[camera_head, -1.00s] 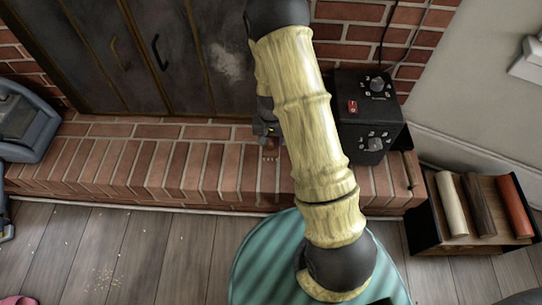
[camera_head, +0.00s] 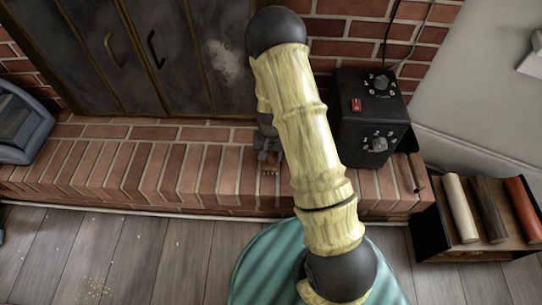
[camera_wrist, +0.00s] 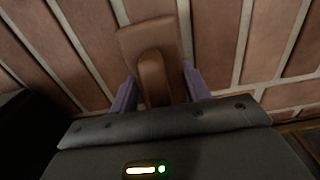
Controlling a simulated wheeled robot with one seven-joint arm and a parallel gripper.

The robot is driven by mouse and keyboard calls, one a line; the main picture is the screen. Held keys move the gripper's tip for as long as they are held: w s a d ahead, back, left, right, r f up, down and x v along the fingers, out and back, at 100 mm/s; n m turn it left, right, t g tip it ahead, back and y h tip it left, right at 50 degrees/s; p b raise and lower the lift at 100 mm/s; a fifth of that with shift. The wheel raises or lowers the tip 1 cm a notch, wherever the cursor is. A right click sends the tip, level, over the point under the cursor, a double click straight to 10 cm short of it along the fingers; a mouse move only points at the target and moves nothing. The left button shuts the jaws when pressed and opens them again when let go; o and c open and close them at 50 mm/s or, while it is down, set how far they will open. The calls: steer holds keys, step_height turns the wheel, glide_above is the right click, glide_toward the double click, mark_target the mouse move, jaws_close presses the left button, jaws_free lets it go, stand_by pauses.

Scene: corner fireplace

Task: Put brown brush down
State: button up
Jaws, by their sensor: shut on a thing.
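The brown brush (camera_wrist: 151,72) is between the two purple fingers of my gripper (camera_wrist: 158,84) in the wrist view. It has a flat, wide block with a rounded handle. My gripper is shut on it, above the brick hearth (camera_wrist: 222,45). I cannot tell whether the brush touches the bricks. In the head view my gripper (camera_head: 267,148) shows partly behind my arm, over the hearth (camera_head: 160,168), with a small bit of the brush (camera_head: 268,171) below it.
A black control box (camera_head: 358,142) with dials and a red switch stands on the hearth to the right. A wooden rack (camera_head: 470,250) with several coloured rolls is on the floor at right. A grey-blue device (camera_head: 18,125) is at left.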

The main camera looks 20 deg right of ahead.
steer(key=o, duration=1.1)
step_height(320, 180, up, 12)
steer(key=p, duration=0.7)
steer(key=shift+f, duration=0.25)
steer(key=shift+r, duration=0.35)
